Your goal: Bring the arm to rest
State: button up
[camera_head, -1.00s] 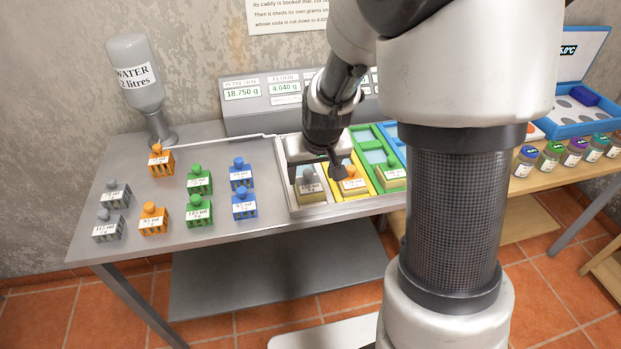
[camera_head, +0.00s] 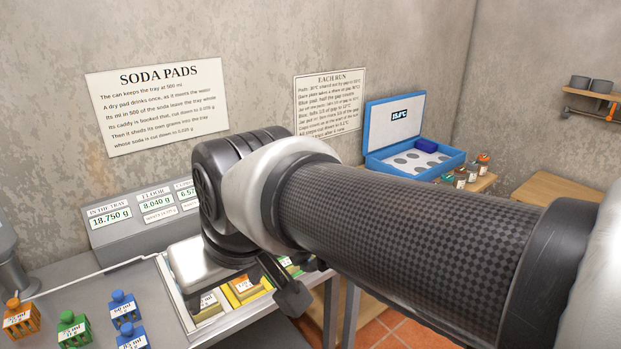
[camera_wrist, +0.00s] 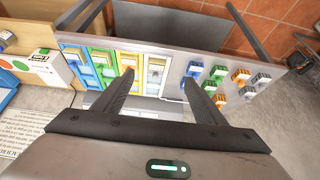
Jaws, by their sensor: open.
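My arm reaches across the front of the head view from the right. My gripper (camera_head: 285,285) hangs above the right front part of the tray (camera_head: 192,317) with coloured compartments, partly hidden by the arm. In the wrist view my gripper (camera_wrist: 163,95) shows two dark fingers spread wide apart, with nothing between them but the view of the tray and table below. It is open and empty, apart from the things below it.
Orange (camera_head: 20,318), green (camera_head: 74,330) and blue (camera_head: 125,308) caddies stand on the grey table at lower left. A display panel (camera_head: 140,212) stands behind. A blue open case (camera_head: 400,160) and small jars (camera_head: 472,172) sit at the right.

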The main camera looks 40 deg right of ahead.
jog(key=shift+s, duration=0.8)
jog(key=shift+r, duration=0.1)
notch_tip(320, 180, up, 8)
jog(key=p, duration=0.8)
jog(key=shift+r, duration=0.2)
